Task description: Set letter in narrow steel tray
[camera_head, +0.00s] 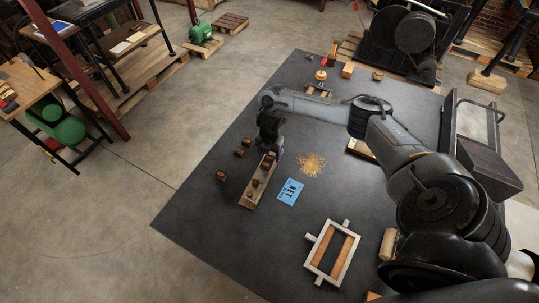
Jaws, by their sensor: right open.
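The narrow tray (247,204) lies on the dark table, long and slim, with small brown blocks (257,182) in it. It looks tan rather than clearly steel. Loose brown letter blocks stand on the table left of the tray, one (221,175) nearest the left edge and others (239,152) farther back. My right gripper (269,157) points down at the far end of the tray and is open. Its fingertips are small and dark, so contact with a block cannot be told. My left gripper is not in view.
A blue printed card (290,192) and a patch of yellow bits (311,165) lie right of the tray. A pale frame with wooden bars (314,264) lies at the front. A black press (401,38) stands behind the table. The table's front left is clear.

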